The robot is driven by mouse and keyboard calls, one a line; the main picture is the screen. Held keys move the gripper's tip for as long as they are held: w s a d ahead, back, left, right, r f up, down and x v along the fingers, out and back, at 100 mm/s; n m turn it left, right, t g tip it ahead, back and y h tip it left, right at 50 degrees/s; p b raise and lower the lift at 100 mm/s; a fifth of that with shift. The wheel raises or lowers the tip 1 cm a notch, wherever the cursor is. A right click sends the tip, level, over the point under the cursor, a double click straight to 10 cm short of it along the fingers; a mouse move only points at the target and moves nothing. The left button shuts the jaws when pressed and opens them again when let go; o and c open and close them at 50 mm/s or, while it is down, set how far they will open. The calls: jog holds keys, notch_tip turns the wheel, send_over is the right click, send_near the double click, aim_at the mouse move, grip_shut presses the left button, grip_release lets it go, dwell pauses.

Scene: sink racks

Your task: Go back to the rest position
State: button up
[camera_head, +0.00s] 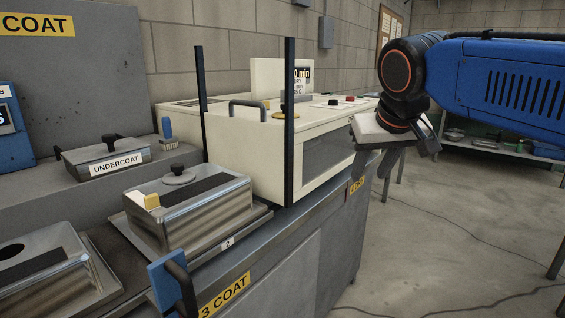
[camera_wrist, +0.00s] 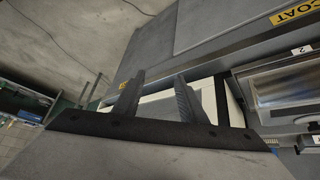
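My gripper (camera_head: 398,150) hangs from the blue arm at the right of the head view. It is in the air, to the right of the cream oven-like box (camera_head: 245,150), over the side of the bench. In the wrist view its two dark fingers (camera_wrist: 160,82) stand apart with nothing held between them. Behind them shows a pale surface and the grey bench front.
A steel lidded tank (camera_head: 185,215) sits on the grey bench. A box labelled UNDERCOAT (camera_head: 105,158) stands behind it, with a blue brush (camera_head: 168,130) beside it. Two dark posts (camera_head: 290,120) rise by the oven. The concrete floor (camera_head: 450,230) at right is mostly open.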

jog(key=s+d+f+g, duration=0.1)
jog(key=s+d+f, duration=0.4)
jog(key=s+f, duration=0.4)
jog(key=s+d+f+m, duration=0.1)
jog(key=s+d+f, duration=0.4)
jog(key=s+f, duration=0.4)
notch_tip(320, 180, down, 7)
jog(key=shift+s+f+g, duration=0.2)
jog(key=shift+s+g, duration=0.2)
